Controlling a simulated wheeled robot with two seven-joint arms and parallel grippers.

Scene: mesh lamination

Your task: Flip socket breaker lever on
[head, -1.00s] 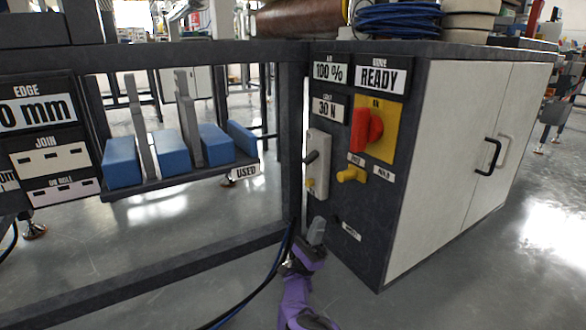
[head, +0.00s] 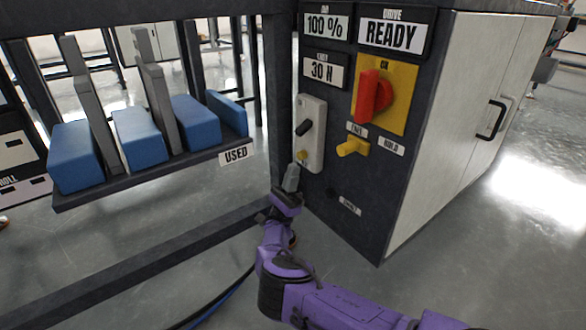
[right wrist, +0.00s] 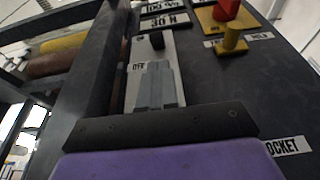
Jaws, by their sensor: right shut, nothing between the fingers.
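The breaker (head: 312,152) is a pale grey upright plate on the dark cabinet front, with a black lever (head: 304,128) in its upper half. A small yellow part shows low on the plate. In the right wrist view the black lever (right wrist: 157,41) stands beyond my fingers, and an "OFF" label (right wrist: 138,67) shows beside them. My right gripper (head: 291,178) is shut and empty, just below and in front of the plate's lower end, below the lever. In the wrist view its fingers (right wrist: 156,85) cover the lower plate. Contact cannot be told. My left gripper is out of view.
A red rotary handle on a yellow plate (head: 396,88) and a yellow knob (head: 352,147) sit right of the breaker. A dark frame post (head: 278,95) stands close on its left. A shelf with blue blocks (head: 137,136) is further left.

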